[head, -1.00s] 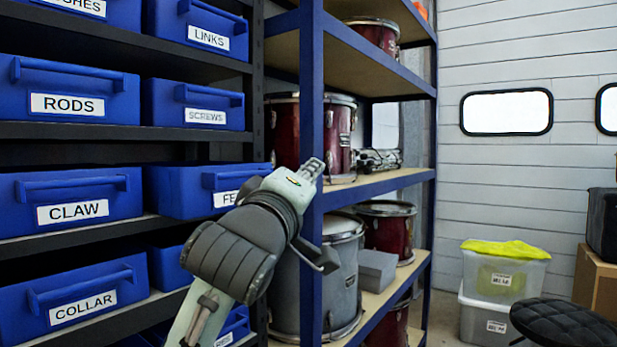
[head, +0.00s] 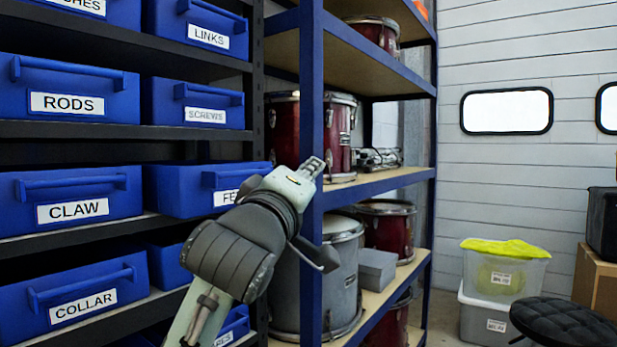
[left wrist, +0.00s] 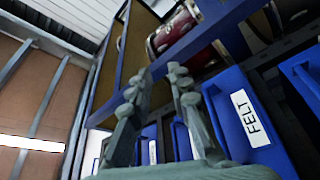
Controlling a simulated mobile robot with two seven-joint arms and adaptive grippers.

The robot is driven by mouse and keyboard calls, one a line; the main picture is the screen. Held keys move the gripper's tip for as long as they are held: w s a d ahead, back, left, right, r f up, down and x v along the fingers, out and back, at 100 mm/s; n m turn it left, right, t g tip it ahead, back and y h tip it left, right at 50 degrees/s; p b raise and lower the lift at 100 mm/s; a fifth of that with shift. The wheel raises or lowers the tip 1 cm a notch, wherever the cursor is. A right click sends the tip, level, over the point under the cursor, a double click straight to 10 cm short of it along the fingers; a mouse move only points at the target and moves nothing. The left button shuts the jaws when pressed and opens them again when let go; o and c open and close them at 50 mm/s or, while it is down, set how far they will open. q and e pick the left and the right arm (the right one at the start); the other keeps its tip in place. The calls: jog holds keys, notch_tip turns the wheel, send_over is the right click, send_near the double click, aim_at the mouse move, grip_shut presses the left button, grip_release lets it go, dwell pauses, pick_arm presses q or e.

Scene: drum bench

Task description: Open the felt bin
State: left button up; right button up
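The blue felt bin (head: 178,190) sits on the middle shelf of the dark rack, right of the CLAW bin. Its label shows only "FE" in the head view; my arm hides the rest. In the left wrist view the felt bin (left wrist: 228,125) shows its full FELT label, right of the fingers. My left gripper (head: 312,168) is in front of the blue shelf post, right of the bin. In the left wrist view the left gripper (left wrist: 160,75) has a gap between its fingers, with nothing between them. It looks apart from the bin. My right gripper is out of view.
Blue bins labelled CLAW (head: 20,205), SCREWS (head: 160,105) and COLLAR (head: 20,315) surround the felt bin. The blue shelf post (head: 312,100) and shelving with drums (head: 345,280) stand close to the gripper. A stool (head: 565,325) and clear boxes (head: 490,318) stand at right.

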pick_arm(q)
jog(key=v, duration=0.7)
jog(key=shift+s, duration=0.25)
jog(key=shift+a, duration=0.1)
